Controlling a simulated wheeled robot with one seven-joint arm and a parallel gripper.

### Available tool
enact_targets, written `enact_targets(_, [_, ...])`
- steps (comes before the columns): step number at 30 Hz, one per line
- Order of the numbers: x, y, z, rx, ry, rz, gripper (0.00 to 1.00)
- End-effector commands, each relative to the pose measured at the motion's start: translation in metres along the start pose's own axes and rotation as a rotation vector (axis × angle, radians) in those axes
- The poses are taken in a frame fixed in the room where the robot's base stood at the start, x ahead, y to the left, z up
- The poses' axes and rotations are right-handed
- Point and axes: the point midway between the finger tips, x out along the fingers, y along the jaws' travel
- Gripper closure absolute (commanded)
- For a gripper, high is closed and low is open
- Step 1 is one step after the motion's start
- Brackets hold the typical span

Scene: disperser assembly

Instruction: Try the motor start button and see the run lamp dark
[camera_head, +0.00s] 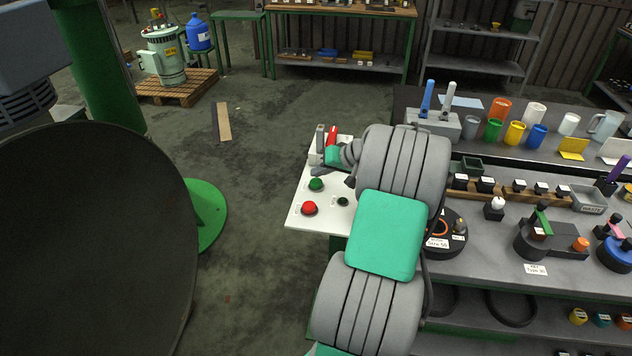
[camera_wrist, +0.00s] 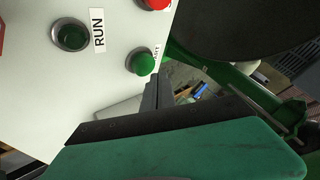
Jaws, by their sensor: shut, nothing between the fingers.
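The white control panel (camera_head: 325,221) stands left of the bench. It bears a green start button (camera_head: 316,184), a red button (camera_head: 309,208) and a small dark run lamp (camera_head: 343,201). In the wrist view the run lamp (camera_wrist: 70,35), beside its RUN label (camera_wrist: 98,33), is dark green and shows no glow. The green button (camera_wrist: 141,63) and part of the red button (camera_wrist: 155,3) show there too. My gripper (camera_head: 316,171) is shut and empty over the panel, close to the green button. In the wrist view its fingertips (camera_wrist: 154,80) are beside that button; I cannot tell whether they touch it.
A red lever (camera_head: 332,136) is at the panel's far end, close to my wrist. The bench (camera_head: 482,228) on the right is crowded with cups, blocks and fixtures. A large dark round vessel (camera_head: 90,250) fills the left. The floor between is mostly clear.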

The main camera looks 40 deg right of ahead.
Motion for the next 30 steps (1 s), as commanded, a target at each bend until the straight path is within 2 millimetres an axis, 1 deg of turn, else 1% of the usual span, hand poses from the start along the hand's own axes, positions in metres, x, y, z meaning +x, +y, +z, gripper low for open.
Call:
enact_targets(9, [0.0064,0.0042,0.004,0.0,0.0,0.0,1.0])
enact_targets(30, [0.0094,0.0064,0.0062,0.0,0.0,0.0,1.0])
